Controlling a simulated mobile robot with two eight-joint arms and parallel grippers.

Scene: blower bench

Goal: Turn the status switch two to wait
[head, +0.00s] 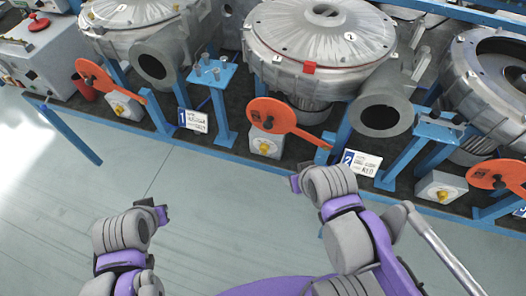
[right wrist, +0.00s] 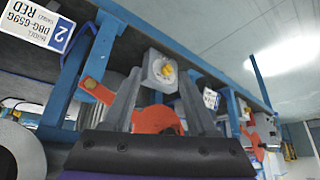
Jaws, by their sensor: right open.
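Status switch two (head: 258,149) is a white box with a yellow knob (head: 265,147), mounted low on the bench front left of the number 2 sign (head: 360,162). An orange paddle-shaped handle (head: 266,112) is just above it. In the right wrist view the switch box (right wrist: 152,82) and its yellow knob (right wrist: 168,71) show ahead, between and beyond my fingers. My right gripper (head: 295,180) is open and empty, in front of the bench and apart from the knob; its spread fingers also show in the right wrist view (right wrist: 158,100). My left gripper (head: 154,209) is over the floor at lower left; its opening is unclear.
Blower units, including the middle one (head: 320,40), line the bench. Another switch (head: 124,106) is at left with the number 1 sign (head: 194,121), and a third (head: 440,187) at right. Blue frame posts (head: 222,120) stand between. The floor (head: 200,175) in front is clear.

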